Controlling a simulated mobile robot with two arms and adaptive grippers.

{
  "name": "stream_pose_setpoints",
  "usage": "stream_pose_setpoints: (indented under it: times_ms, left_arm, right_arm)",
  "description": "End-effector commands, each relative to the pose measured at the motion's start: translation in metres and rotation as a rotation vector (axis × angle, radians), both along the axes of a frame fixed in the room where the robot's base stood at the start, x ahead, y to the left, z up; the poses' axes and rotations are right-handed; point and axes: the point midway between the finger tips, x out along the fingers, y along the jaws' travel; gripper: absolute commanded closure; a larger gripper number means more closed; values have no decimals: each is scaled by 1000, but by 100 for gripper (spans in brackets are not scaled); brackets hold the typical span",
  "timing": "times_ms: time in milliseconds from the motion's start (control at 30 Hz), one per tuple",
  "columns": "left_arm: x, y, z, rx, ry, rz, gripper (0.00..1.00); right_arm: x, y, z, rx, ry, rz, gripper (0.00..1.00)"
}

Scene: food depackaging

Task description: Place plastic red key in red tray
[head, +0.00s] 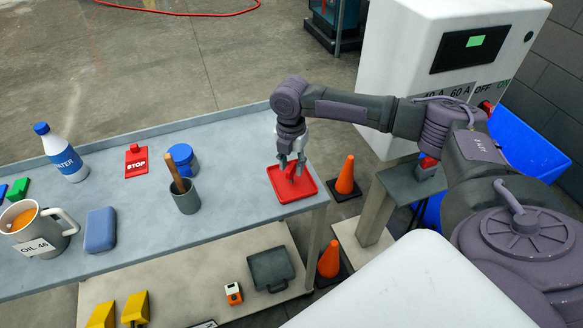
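The red tray (307,187) lies flat at the right end of the grey table. My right gripper (291,167) points down over the tray, with its fingertips low and close to the tray floor. A small red piece (291,174), which looks like the red key, shows at the fingertips against the red tray. I cannot tell whether the fingers grip it or only stand around it, or whether it touches the tray. My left gripper is out of view.
On the table are a grey cup with a brown handle (186,200), a blue jar (182,155), a red STOP piece (138,163), a water bottle (62,155), an oil mug (35,230) and a blue box (100,230). Orange cones (345,176) stand beyond the right edge.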

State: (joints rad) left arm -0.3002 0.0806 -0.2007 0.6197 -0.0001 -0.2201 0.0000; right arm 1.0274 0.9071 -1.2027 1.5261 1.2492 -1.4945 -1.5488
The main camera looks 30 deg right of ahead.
Motion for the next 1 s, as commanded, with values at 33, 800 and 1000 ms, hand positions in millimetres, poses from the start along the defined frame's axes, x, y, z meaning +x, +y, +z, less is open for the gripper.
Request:
stream_pose_setpoints:
  times_ms: [33, 800, 1000]
  left_arm:
    - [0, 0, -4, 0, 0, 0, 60]
    - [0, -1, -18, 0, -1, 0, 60]
    - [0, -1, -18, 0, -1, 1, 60]
  right_arm:
    - [1, 0, 9, 0, -6, 0, 63]
    - [1, 1, 107, 1, -1, 0, 63]
    - [1, 1, 107, 1, -1, 0, 63]
